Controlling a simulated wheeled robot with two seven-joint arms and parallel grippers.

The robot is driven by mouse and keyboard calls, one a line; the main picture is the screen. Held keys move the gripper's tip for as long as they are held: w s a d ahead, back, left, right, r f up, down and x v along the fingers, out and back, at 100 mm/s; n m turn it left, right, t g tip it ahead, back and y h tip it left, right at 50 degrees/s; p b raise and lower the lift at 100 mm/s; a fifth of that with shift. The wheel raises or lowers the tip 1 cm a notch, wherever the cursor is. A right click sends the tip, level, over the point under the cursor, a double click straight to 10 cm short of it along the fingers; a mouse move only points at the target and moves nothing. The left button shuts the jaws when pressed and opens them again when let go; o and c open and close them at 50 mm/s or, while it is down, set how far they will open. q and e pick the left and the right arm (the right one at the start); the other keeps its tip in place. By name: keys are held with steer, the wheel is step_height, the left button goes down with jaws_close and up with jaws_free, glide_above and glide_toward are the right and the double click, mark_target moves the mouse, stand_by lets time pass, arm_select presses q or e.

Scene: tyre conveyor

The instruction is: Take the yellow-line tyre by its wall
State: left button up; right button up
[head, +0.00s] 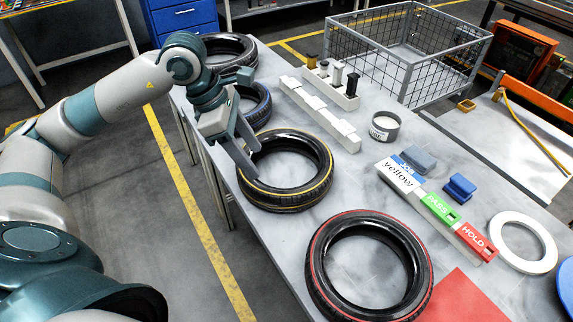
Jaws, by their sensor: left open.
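The yellow-line tyre (291,201) lies flat on the grey table near its left edge, a black ring with a thin yellow line around it. My left gripper (257,164) reaches in from the left, open, with its two fingers pointing down at the tyre's back-left wall. The fingertips overlap that wall in the picture; whether they touch it or straddle it I cannot tell. A card reading "yellow" (399,178) stands on the table to the right. My right gripper is not in view.
A red-line tyre (317,279) lies in front. A blue-line tyre (263,113) and another tyre (238,58) lie behind, partly hidden by my arm. A white rail (322,117), a tin (384,132), PASS (438,209) and HOLD (473,242) blocks and a white ring (524,259) stand right. A wire basket (408,88) is behind.

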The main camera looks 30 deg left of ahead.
mark_target(280, 192)
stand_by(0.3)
arm_select(q)
steer(key=p+x, duration=0.5)
steer(key=x, duration=0.6)
steer(key=shift+d+f, duration=0.2)
steer(key=shift+d, duration=0.05)
steer(key=shift+f, duration=0.35)
steer(key=shift+d, duration=0.1)
steer(key=shift+w+d+f+p, duration=0.2)
steer(key=shift+d+f+p, duration=0.35)
steer(key=shift+p, duration=0.4)
steer(key=p+x, duration=0.1)
steer(key=x, duration=0.1)
steer(key=shift+w+d+f+p, duration=0.1)
steer(key=shift+d+f+p, duration=0.05)
steer(key=shift+f+p, duration=0.2)
steer(key=shift+w+d+f, duration=0.1)
steer(key=shift+f, duration=0.35)
